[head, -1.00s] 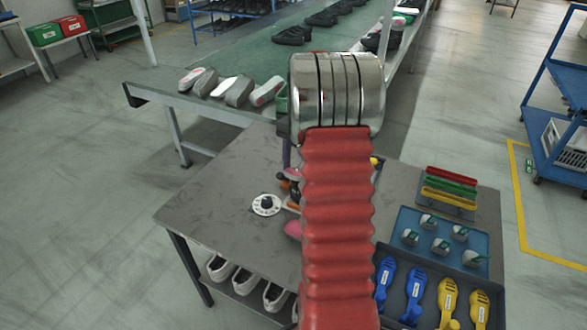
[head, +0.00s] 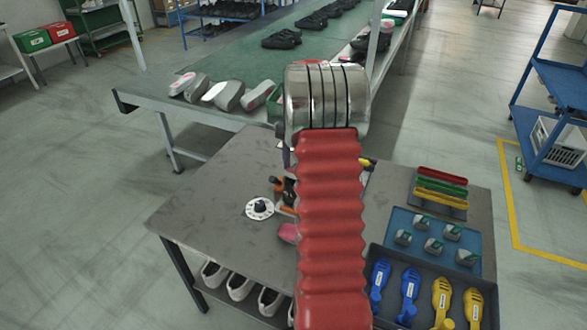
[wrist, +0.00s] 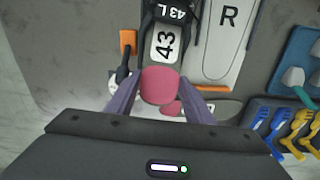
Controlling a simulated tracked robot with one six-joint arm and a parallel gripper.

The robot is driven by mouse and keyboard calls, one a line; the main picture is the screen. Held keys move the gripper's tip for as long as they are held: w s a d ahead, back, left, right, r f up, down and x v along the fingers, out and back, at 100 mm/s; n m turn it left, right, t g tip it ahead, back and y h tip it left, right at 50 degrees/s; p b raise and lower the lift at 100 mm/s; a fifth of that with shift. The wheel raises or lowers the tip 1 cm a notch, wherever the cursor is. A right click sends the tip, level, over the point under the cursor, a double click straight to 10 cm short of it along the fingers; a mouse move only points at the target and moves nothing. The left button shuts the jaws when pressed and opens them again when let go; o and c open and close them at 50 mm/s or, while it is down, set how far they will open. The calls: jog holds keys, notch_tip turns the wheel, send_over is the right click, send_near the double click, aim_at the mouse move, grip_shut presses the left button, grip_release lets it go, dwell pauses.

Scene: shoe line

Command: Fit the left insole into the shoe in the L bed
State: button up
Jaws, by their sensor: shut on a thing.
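In the wrist view my gripper (wrist: 159,96) has its two purple fingers closed on a pink rounded piece (wrist: 159,84), which I take as the heel end of the insole. I cannot tell whether the insole's front end is inside the shoe. The R bed (wrist: 228,30) is a pale plate with a foot outline, to the right.
Blue trays (head: 416,223) with tools stand right. The table's left side is clear.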

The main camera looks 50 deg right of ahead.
jog(key=shift+w+d+f, duration=0.15)
jog(key=shift+d+f, duration=0.1)
jog(key=shift+d, duration=0.4)
jog(key=shift+a+f+h, duration=0.1)
jog(key=shift+f+h, duration=0.4)
jog(key=shift+f, duration=0.25)
jog(key=o, duration=1.1)
jog(key=shift+w, duration=0.1)
jog(key=shift+r, duration=1.45)
jog(key=shift+r, duration=0.15)
